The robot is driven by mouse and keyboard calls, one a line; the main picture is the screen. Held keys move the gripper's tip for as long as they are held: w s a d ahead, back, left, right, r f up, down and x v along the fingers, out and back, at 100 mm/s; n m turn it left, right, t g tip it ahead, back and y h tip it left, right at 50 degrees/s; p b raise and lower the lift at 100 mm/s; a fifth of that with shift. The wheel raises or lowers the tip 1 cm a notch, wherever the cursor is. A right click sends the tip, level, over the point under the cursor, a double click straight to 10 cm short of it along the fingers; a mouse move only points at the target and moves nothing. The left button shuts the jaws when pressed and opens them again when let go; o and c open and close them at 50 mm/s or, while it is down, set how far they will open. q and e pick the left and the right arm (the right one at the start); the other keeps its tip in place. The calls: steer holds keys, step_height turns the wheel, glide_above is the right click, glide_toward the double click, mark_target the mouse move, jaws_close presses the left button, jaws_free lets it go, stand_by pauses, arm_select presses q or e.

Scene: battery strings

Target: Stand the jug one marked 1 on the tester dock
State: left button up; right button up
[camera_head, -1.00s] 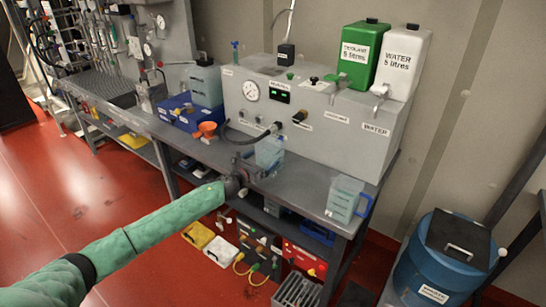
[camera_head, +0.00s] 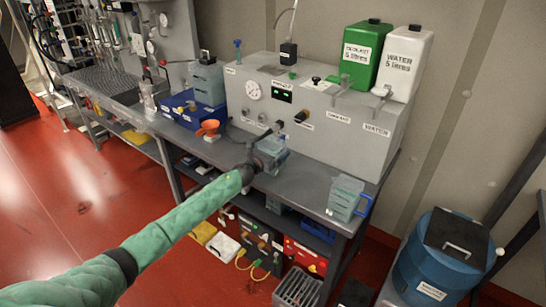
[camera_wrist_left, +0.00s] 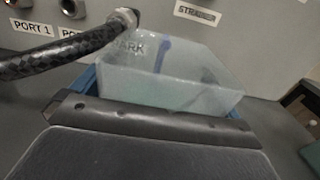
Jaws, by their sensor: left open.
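A clear pale-blue jug (camera_head: 274,154) stands on the bench in front of the grey tester. My left gripper (camera_head: 256,165) is open at the jug's near left side; whether it touches is unclear. In the left wrist view the jug (camera_wrist_left: 170,82) is just beyond the dark gripper body, which hides its lower part. Blue shows beside the jug there. A second clear jug with a blue handle (camera_head: 347,197) stands near the bench's right end. I cannot read a number on either jug. I cannot single out the tester dock. My right gripper is out of view.
The grey tester (camera_head: 340,115) fills the back of the bench. Its black hose (camera_wrist_left: 60,55) crosses left of the near jug. An orange funnel (camera_head: 208,127) and a blue bin (camera_head: 183,113) stand to the left. Bare bench (camera_head: 308,176) lies between the jugs.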

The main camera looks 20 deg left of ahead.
arm_select(q)
steer(key=c, duration=1.3)
steer(key=shift+c, duration=0.5)
steer(key=shift+r, duration=0.1)
